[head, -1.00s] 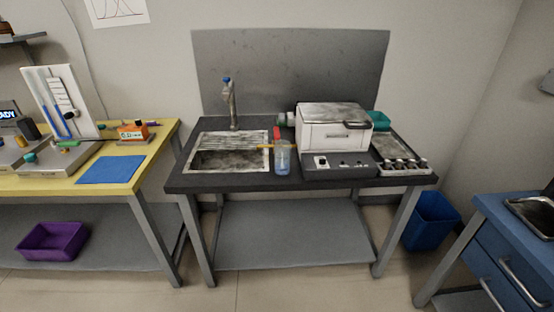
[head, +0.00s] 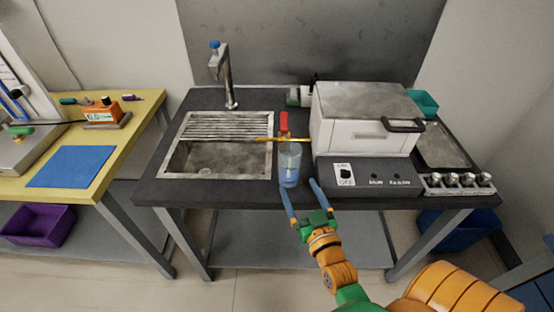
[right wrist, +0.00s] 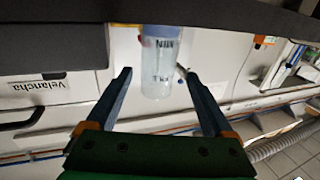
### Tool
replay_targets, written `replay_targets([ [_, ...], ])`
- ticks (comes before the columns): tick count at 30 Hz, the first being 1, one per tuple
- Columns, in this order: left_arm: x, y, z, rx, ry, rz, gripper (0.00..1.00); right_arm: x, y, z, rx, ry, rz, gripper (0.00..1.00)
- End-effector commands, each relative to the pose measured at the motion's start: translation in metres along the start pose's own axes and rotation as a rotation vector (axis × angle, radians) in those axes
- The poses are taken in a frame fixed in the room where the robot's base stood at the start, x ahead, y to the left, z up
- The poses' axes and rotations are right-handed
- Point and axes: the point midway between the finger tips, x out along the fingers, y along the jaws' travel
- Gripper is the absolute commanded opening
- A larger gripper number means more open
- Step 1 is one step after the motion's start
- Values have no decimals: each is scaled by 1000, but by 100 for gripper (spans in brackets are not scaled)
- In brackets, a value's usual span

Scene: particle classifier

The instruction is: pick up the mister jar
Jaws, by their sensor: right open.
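The mister jar (head: 289,166) is a clear, bluish container with a red top piece and an orange-yellow bar across its top. It stands upright at the front edge of the dark countertop, between the sink and the white machine. My right gripper (head: 298,186) is open and empty just in front of the jar, its blue fingers pointing at it. In the right wrist view the jar (right wrist: 161,62) appears upside down, with dark lettering, beyond and roughly between the fingertips. Contact is not visible. My left gripper is not in view.
The sink (head: 190,175) with a faucet (head: 227,85) lies left of the jar. The white machine (head: 362,137) with its control panel stands close on the right. A yellow table (head: 25,188) with a blue mat is at the left.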

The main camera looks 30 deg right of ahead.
Motion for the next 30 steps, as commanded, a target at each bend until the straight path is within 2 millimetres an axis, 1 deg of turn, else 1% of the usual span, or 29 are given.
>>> replay_targets([
  [1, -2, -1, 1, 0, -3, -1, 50, 13, 0, -2, 1, 3, -1, 86],
  [3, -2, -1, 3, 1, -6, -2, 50, 27, 0, -1, 1, 2, -1, 86],
  [8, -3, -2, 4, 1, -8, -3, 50, 49, 0, 1, 0, -1, -2, 86],
  [12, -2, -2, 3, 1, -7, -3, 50, 78, 3, 4, 0, -1, -2, 86],
  [13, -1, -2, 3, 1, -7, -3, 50, 83, 3, 5, 0, -2, -2, 86],
  [16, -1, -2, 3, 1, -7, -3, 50, 92, 3, 4, 0, -3, -2, 86],
  [22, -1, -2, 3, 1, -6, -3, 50, 92, 3, 5, 0, -5, -2, 86],
  [23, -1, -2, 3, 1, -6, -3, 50, 92, 3, 5, 0, -5, -2, 78],
  [24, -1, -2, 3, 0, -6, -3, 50, 92, 3, 5, 0, -5, -2, 68],
  [26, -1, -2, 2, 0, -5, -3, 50, 92, 3, 5, 0, -5, -2, 51],
  [27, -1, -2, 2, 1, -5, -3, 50, 92, 3, 5, 0, -5, -2, 41],
  [29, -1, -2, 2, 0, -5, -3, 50, 92, 3, 5, 0, -5, -2, 24],
  [30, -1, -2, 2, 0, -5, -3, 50, 92, 3, 5, 0, -5, -2, 14],
])
